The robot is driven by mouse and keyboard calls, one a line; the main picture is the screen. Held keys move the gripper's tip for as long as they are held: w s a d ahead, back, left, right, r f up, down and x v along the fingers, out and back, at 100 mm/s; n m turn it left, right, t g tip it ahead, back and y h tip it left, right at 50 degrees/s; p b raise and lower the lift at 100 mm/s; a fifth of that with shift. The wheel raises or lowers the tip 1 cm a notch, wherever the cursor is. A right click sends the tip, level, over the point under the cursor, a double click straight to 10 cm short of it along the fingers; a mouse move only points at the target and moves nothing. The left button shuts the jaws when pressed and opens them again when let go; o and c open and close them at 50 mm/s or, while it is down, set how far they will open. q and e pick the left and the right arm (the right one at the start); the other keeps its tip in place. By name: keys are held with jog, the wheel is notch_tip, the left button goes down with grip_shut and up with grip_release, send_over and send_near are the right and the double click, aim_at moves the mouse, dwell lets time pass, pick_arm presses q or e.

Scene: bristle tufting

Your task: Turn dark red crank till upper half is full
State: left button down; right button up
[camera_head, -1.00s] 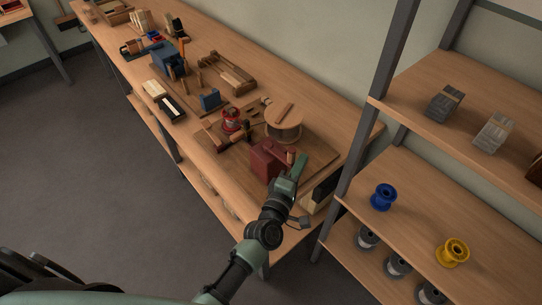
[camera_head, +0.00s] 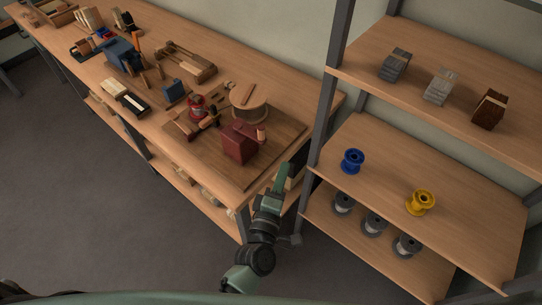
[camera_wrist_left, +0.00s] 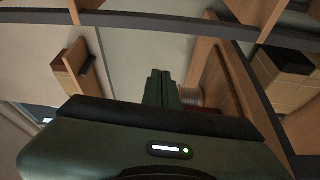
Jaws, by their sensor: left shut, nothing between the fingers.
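A dark red box (camera_head: 239,144) stands on a dark wooden board (camera_head: 285,145) near the right end of the workbench. A small reddish-brown handle (camera_head: 262,135) shows at its right side; I take it for the crank. My left gripper (camera_head: 285,168) is to the right of the box, off the bench's edge and apart from the handle. Its fingers (camera_wrist_left: 162,85) are together and empty in the left wrist view. How full the upper half is cannot be made out. My right gripper is not in view.
A round wooden drum (camera_head: 249,101) and a red spool (camera_head: 196,105) stand behind the box. A shelf rack to the right holds a blue spool (camera_head: 352,160), a yellow spool (camera_head: 420,202) and bundles.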

pick_arm(q)
jog(key=a+n+g+h+b, duration=1.05)
jog(key=a+n, duration=0.95)
jog(key=n, duration=0.8)
jog(key=w+d+t+h+p, duration=0.1)
jog(key=w+d+t+p, duration=0.1)
jog(key=w+d, duration=0.7)
jog(key=shift+w+d+m, duration=0.3)
jog(key=shift+w+d, duration=0.1)
jog(key=shift+d, duration=0.05)
jog(key=shift+d, duration=0.1)
jog(key=shift+w+d+n+t+y, duration=0.15)
jog(key=shift+d+n+t+y, duration=0.1)
jog(key=shift+n+t, duration=0.25)
